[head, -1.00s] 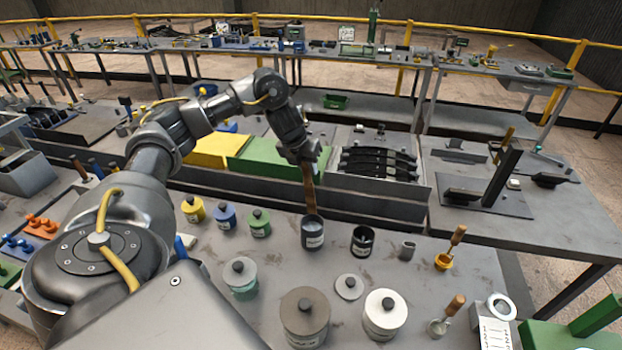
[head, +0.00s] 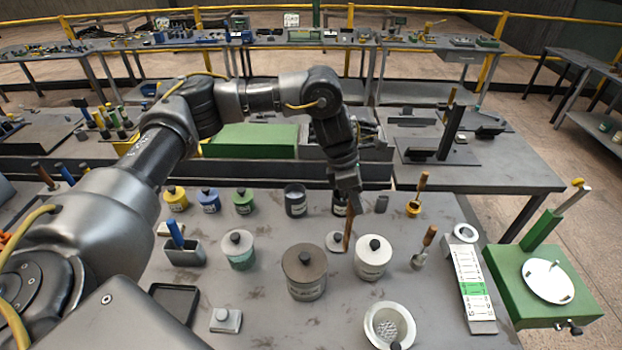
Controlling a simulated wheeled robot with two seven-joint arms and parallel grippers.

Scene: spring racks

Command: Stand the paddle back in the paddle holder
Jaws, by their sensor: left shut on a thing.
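My left gripper (head: 347,200) is shut on the upper part of the paddle (head: 347,231), a thin brown wooden stick pointing down. The paddle appears over the right part of a pale lid (head: 336,242) on the bench; I cannot tell its height above it. Behind the gripper stands a black pot (head: 338,210), partly hidden. I cannot tell for sure which vessel is the paddle holder. My right gripper is not in view.
A brown lidded pot (head: 304,275) and a white one (head: 370,262) stand close in front. A grey box (head: 185,255) with a blue handle is at the left. The bench between left and brown pots has bare patches.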

